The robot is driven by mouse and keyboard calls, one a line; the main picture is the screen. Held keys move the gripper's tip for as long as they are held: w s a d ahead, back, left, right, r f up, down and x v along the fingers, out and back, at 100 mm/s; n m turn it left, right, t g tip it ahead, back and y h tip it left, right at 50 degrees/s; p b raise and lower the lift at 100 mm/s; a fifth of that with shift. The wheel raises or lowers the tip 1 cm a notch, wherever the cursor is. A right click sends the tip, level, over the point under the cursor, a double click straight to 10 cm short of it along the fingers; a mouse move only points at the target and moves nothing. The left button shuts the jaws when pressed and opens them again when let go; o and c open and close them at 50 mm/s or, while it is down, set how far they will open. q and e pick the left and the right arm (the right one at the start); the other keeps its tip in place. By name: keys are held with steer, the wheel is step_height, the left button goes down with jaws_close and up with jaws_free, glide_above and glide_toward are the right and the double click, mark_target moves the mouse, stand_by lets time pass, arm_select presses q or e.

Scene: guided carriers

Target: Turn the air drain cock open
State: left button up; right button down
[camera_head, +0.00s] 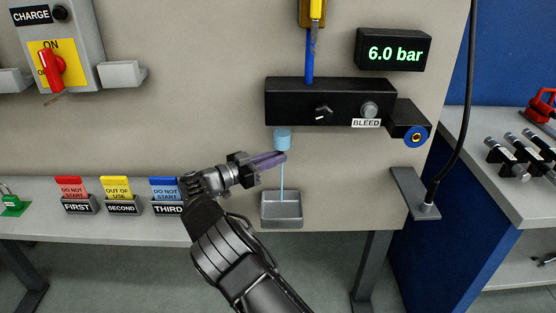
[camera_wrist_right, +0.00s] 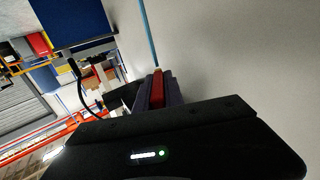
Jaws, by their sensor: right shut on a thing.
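The black air unit (camera_head: 300,103) is on the beige panel, with a pale blue bowl (camera_head: 282,139) under it. My right gripper (camera_head: 283,157) is just below the bowl, its purple fingers pointing right. In the right wrist view a red piece (camera_wrist_right: 157,88), probably the drain cock's handle, sits between the fingers, and the gripper is shut on it. In the head view the fingers hide the cock, so its turn angle cannot be told. A thin light blue line (camera_head: 282,181) runs from the fingers down to a grey tray (camera_head: 281,222). My left gripper is not in view.
The display (camera_head: 394,50) reads 6.0 bar. A BLEED label (camera_head: 366,123) is on the unit, beside a grey knob (camera_head: 370,109). Several tag holders stand on the ledge at left, near a red switch (camera_head: 52,68). A black cable (camera_head: 461,130) hangs at right.

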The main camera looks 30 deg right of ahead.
stand_by(0.4)
steer(key=c, duration=1.4)
jaws_free()
steer(key=shift+c, duration=0.2)
steer(key=a+b, duration=0.1)
steer(key=a, duration=0.6)
steer(key=shift+a, duration=0.4)
steer(key=shift+s, duration=0.1)
steer(key=shift+c, duration=0.2)
